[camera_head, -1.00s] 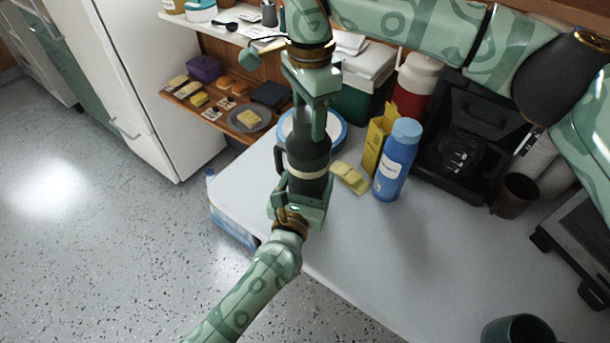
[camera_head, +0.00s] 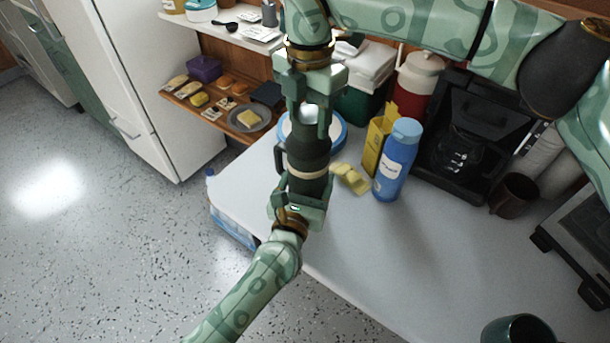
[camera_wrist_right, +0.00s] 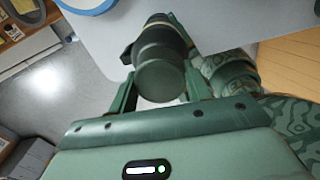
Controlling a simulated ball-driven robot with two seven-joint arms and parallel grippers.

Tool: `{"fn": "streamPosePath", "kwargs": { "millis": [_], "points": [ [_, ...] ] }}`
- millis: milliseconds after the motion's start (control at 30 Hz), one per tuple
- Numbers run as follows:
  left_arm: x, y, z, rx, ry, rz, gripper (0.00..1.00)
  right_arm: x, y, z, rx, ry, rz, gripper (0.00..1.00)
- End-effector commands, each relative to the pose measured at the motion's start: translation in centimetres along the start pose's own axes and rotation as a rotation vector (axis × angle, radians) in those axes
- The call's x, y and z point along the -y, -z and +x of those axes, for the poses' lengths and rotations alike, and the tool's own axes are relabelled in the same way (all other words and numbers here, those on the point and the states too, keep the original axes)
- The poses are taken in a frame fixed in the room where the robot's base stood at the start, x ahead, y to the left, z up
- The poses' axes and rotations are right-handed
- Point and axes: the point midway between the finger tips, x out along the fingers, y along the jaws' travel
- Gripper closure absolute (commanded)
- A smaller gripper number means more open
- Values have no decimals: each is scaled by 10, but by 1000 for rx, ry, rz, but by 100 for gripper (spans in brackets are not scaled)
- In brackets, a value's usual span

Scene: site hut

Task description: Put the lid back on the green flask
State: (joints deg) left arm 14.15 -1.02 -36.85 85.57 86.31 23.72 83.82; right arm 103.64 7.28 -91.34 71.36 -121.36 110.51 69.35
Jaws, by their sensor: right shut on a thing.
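The dark green flask (camera_head: 308,160), with a pale band and a side handle, stands upright near the table's left edge. My left gripper (camera_head: 302,190) is shut around its lower part. My right gripper (camera_head: 311,122) is directly above, pointing down. In the right wrist view, my right gripper (camera_wrist_right: 160,92) has its fingers on both sides of the round dark lid (camera_wrist_right: 162,80), shut on it. The lid is in line with the flask body (camera_wrist_right: 165,38). The fingers partly hide the join, so I cannot tell whether the lid is fully seated.
A blue-rimmed plate (camera_head: 341,139) lies behind the flask. Yellow pieces (camera_head: 350,178), a yellow box (camera_head: 377,140) and a blue bottle (camera_head: 398,160) stand to the right. A coffee maker (camera_head: 470,130) is farther right. The table's front middle (camera_head: 410,255) is clear.

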Motion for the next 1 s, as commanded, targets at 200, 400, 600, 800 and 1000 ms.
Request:
{"fn": "streamPosePath", "kwargs": {
  "millis": [200, 400, 600, 800, 1000],
  "points": [
    [1, 0, 0, 0, 2, 3, 91, 0, -2, 0, 3, -3, -3, 30],
    [1, 0, 0, 0, 2, 2, 91, 0, -1, 0, 2, -2, -5, 30],
    [0, 0, 0, -1, 1, 2, 91, -1, -1, -9, 4, -3, -5, 30],
    [0, 0, 0, -1, 1, 1, 91, -1, -1, -36, 5, -4, -5, 30],
    [0, 0, 0, -1, 1, 1, 91, 0, 0, -46, 1, 0, -7, 30]
  ]
}}
